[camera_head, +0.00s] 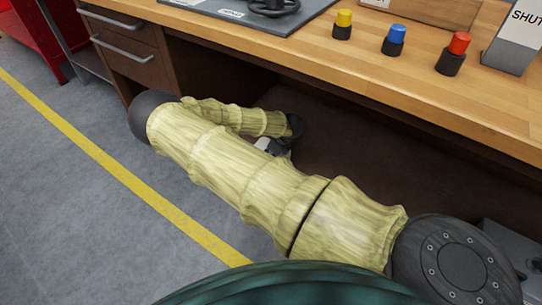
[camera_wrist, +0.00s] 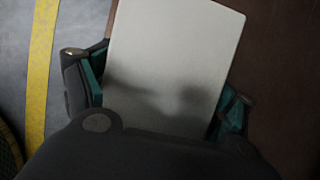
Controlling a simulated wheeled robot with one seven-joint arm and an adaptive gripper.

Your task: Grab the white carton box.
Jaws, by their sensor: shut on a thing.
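The white carton box (camera_wrist: 175,50) fills the middle of the wrist view, a pale, slightly tilted flat face. My gripper (camera_wrist: 160,95) has one finger on each side of it, with teal pads against its left and right edges, and is shut on it. Its lower end is hidden behind the gripper body. In the head view, my arm hides most of the gripper (camera_head: 280,146); a small white patch shows there, and I cannot tell whether it is the carton.
A wooden workbench (camera_head: 330,75) carries yellow (camera_head: 343,24), blue (camera_head: 394,39) and red (camera_head: 454,53) buttons. Drawers (camera_head: 125,40) stand at the left of the dark space under the bench. The grey floor with a yellow line (camera_head: 110,175) is clear at left.

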